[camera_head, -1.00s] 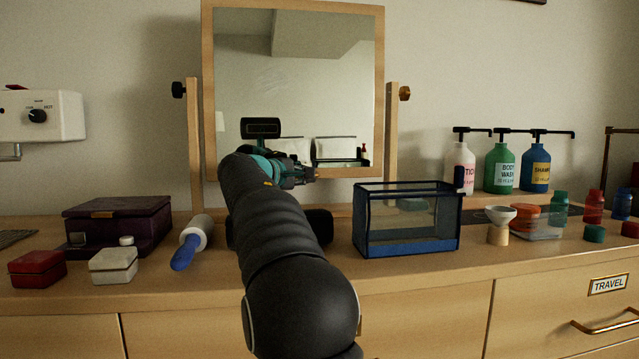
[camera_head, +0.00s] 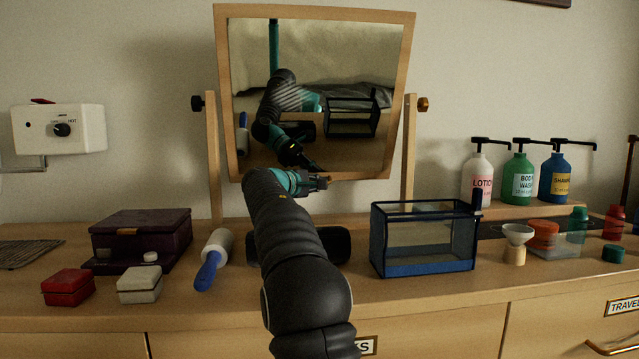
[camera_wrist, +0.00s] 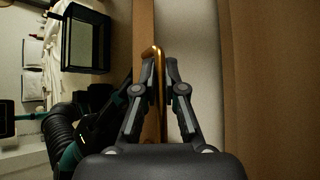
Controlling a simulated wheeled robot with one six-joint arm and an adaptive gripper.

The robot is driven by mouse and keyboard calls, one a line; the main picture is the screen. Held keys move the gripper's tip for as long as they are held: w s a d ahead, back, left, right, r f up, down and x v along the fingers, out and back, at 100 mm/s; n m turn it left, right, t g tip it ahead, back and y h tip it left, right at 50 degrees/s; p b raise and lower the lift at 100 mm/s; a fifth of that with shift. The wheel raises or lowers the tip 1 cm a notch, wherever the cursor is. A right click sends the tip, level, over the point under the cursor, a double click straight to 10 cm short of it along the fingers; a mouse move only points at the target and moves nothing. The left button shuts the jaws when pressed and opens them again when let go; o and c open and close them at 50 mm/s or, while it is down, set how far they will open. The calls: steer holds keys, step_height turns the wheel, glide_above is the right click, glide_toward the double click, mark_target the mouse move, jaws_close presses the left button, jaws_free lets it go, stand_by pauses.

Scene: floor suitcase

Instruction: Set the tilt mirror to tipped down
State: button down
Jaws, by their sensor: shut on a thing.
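The tilt mirror (camera_head: 345,55) stands at the back of the dresser in a light wooden frame between two posts. Its glass faces downward, and it reflects my arm and the dresser top. My gripper (camera_head: 325,181) is at the middle of the frame's lower edge. In the wrist view my gripper (camera_wrist: 160,70) is closed around a thin brass handle (camera_wrist: 158,58) beside the wooden frame edge (camera_wrist: 143,25). The mirror glass (camera_wrist: 30,70) shows at the left of that view. The fingers partly hide the handle.
A clear blue-edged box (camera_head: 422,268) stands right of my arm. A lint roller (camera_head: 212,262), a dark purple case (camera_head: 140,238) and small red (camera_head: 68,288) and white boxes (camera_head: 140,285) lie to the left. Pump bottles (camera_head: 518,178) stand at the back right.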

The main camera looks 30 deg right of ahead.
steer(key=shift+r, duration=0.15)
steer(key=c, duration=1.2)
jaws_free()
steer(key=shift+c, duration=0.2)
steer(key=shift+a, duration=0.1)
steer(key=v, duration=1.1)
steer(key=shift+a, duration=0.35)
steer(key=shift+s, duration=0.2)
